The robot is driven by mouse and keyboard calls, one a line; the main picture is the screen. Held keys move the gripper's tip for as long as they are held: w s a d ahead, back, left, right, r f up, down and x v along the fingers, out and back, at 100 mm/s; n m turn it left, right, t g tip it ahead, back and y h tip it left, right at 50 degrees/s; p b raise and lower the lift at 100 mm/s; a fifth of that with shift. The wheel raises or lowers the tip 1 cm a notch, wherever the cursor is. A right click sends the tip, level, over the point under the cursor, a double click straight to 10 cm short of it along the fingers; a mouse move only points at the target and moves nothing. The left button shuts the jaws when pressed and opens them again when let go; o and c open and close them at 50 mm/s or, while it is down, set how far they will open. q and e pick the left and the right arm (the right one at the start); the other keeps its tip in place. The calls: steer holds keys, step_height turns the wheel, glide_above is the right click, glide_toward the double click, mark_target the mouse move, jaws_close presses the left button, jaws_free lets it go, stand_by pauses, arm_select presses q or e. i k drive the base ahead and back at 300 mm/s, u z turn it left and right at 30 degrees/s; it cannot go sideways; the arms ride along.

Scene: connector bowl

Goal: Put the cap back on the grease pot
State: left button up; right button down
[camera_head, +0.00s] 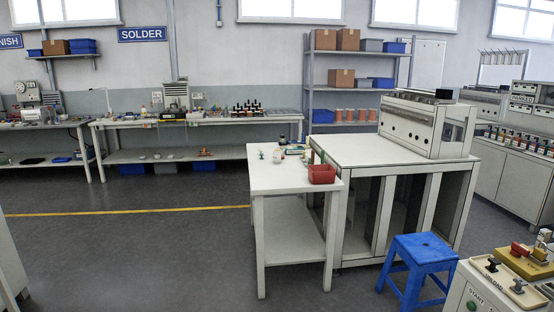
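Several small items sit on the white side table (262,180) in the middle of the view. Among them are a small white item (277,156) near the table's middle and a small teal item (262,154) to its left. They are too small for me to tell whether one is the grease pot or its cap. Neither of my grippers shows in the head view.
A red bin (321,174) stands at the table's right edge. A large white machine bench (375,150) adjoins it on the right. A blue stool (421,247) stands in front. The grey floor to the left (150,260) is clear. A control console (487,290) is at lower right.

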mark_target(276, 152)
steer(key=u, duration=0.45)
steer(key=i, duration=1.05)
steer(key=u, duration=0.85)
steer(key=i, duration=2.75)
steer(key=z, duration=0.9)
steer(key=i, duration=1.8)
steer(key=z, duration=1.2)
